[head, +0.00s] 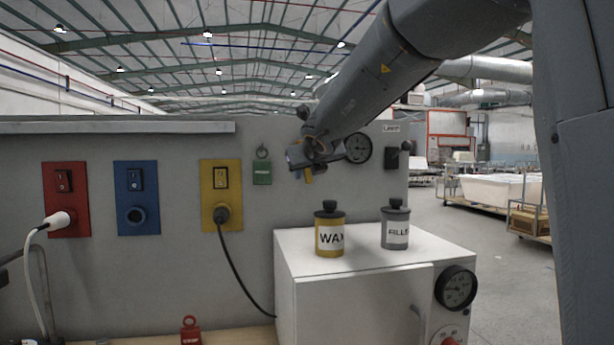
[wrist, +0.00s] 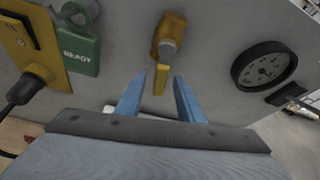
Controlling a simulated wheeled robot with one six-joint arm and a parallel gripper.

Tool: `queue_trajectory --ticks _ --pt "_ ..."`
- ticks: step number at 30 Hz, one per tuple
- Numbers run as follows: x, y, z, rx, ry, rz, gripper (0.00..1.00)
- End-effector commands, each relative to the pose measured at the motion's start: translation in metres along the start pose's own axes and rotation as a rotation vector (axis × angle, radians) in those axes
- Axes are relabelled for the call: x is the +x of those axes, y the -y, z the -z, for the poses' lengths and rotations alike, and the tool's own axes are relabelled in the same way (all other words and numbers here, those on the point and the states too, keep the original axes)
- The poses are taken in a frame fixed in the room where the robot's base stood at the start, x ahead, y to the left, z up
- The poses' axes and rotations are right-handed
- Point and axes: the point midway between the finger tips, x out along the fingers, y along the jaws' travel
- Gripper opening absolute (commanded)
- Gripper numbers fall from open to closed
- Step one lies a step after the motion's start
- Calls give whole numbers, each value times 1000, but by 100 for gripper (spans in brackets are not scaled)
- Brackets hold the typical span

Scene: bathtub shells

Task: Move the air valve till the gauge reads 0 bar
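The air valve (wrist: 171,28) is a yellow body on the grey panel with a grey round hub and a short yellow lever (wrist: 161,82) pointing down in the wrist view. My gripper (wrist: 159,77) is open, with its two blue fingers on either side of the lever's lower end and gaps showing. I cannot tell how deep the lever sits between them. In the head view my arm's end hides most of the valve; a bit of yellow (head: 309,176) shows below it. The round dark-rimmed gauge (wrist: 264,67) is right of the valve, also in the head view (head: 358,148); its reading is too small to tell.
A green READY tag (wrist: 80,50) hangs left of the valve, beside a yellow switch plate (head: 221,190) with a plugged black cable. A white cabinet (head: 375,258) below carries a WAX tin (head: 330,232) and a FILLER tin (head: 395,226). A second gauge (head: 456,288) is on the cabinet.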

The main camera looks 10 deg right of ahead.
Motion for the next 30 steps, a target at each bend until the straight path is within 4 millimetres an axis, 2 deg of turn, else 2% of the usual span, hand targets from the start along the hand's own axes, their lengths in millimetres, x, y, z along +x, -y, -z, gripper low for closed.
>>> queue_trajectory --ticks 6,14,20,21,30 --pt "16 0 0 0 0 0 34" --pt "17 0 0 0 0 0 34" --pt "17 0 0 0 0 0 2" --pt "17 0 0 0 0 0 0" --pt "17 1 0 -11 0 5 0"
